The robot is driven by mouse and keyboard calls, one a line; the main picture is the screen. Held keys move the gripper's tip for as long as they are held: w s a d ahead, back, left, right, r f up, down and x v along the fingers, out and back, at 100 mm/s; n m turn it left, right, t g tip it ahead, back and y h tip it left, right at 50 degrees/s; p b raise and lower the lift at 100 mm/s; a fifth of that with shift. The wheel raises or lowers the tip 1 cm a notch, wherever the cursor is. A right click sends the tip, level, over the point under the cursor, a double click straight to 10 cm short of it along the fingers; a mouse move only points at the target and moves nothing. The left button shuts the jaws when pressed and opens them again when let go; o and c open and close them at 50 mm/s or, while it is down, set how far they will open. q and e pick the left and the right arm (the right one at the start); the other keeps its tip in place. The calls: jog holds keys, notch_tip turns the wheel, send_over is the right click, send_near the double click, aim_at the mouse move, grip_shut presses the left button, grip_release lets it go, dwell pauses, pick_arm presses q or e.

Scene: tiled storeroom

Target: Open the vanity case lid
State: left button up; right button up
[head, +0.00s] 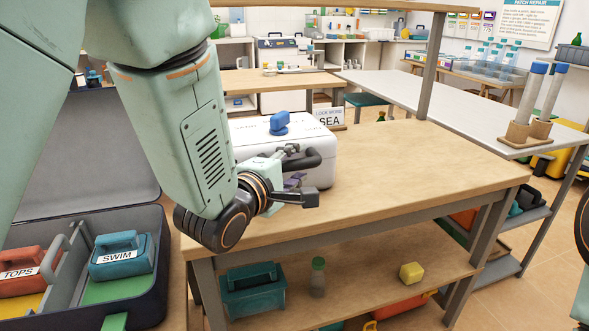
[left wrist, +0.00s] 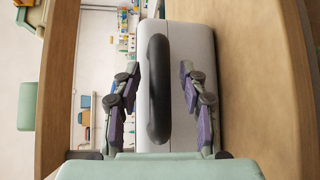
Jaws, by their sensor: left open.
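The white vanity case (head: 318,172) stands on the wooden table, its lid shut, with a blue knob-like handle (head: 279,124) on top. A dark carry handle (head: 297,161) sticks out from its front side; it also shows upright in the left wrist view (left wrist: 158,90). My left gripper (head: 293,182) is at the front of the case, close to the dark handle. In the left wrist view its purple fingers (left wrist: 160,72) are spread, one on each side of the handle, holding nothing. Part of the case front is hidden by the gripper. My right gripper is not in view.
The wooden table (head: 430,170) is clear right of the case. A "SEA" sign (head: 330,118) stands behind it. An open suitcase (head: 150,225) with "TOPS" and "SWIM" boxes is at lower left. The shelf below holds a teal crate (head: 252,290) and a yellow block (head: 411,272).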

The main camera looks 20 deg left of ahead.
pick_arm(q)
jog(key=shift+w, duration=0.1)
jog(key=shift+c, duration=0.3)
grip_shut()
dwell(0.4)
